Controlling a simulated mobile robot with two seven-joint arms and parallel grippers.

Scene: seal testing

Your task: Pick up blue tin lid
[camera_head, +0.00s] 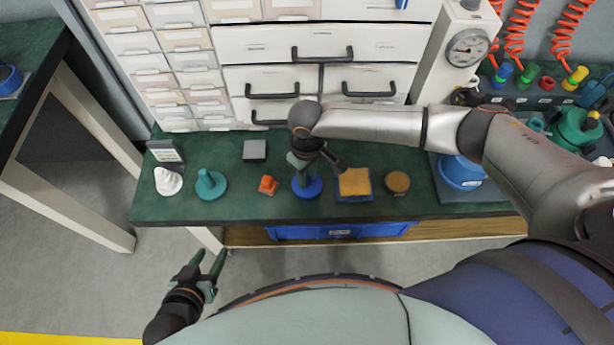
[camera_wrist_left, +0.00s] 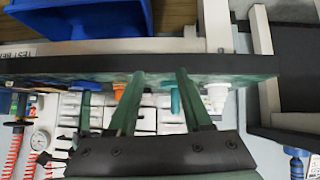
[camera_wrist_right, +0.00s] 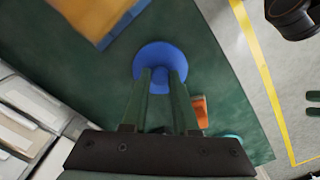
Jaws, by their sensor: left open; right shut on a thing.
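The blue tin lid (camera_head: 307,188) is a round blue disc with a knob, on the green worktop near its front edge. In the right wrist view the blue tin lid (camera_wrist_right: 160,58) lies at the fingertips. My right gripper (camera_head: 304,168) comes down on it from above and is shut on its knob (camera_wrist_right: 160,80). I cannot tell whether the lid touches the worktop. My left gripper (camera_head: 211,262) is open and empty in front of the bench, below the worktop edge; its spread fingers also show in the left wrist view (camera_wrist_left: 155,80).
Left of the lid stand an orange piece (camera_head: 268,185), a teal knobbed piece (camera_head: 211,184) and a white piece (camera_head: 168,181). Right of it are a yellow-topped pad (camera_head: 355,183) and a brown round piece (camera_head: 398,182). Drawers (camera_head: 320,85) rise behind.

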